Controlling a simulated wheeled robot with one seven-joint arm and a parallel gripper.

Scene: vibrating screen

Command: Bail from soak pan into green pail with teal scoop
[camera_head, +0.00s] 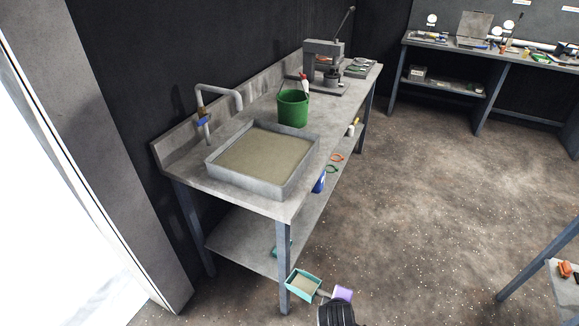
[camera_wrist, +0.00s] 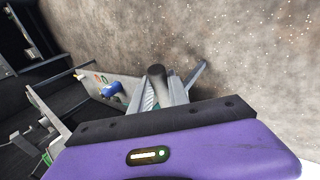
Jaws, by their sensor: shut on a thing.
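The soak pan (camera_head: 298,179) is a grey square tray on the bench, filled with murky tan-brown liquid. The green pail (camera_head: 293,110) stands upright on the bench just behind it, its inside mostly hidden. The teal scoop (camera_head: 303,285) is in front of the bench's near leg, low in the picture, with tan-brown contents like the pan's. My gripper (camera_head: 326,294) is shut on the scoop's grey handle, apart from both pan and pail. In the wrist view the dark handle end (camera_wrist: 156,70) shows between the jaws (camera_wrist: 167,92); the scoop's bowl is mostly hidden.
A grey pipe tap (camera_head: 220,92) with a blue valve rises beside the pan. A press-like machine (camera_head: 323,62) and a red-and-white bottle (camera_head: 304,82) stand beyond the pail. A lower shelf (camera_head: 240,249) runs under the bench. Floor to the right is open.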

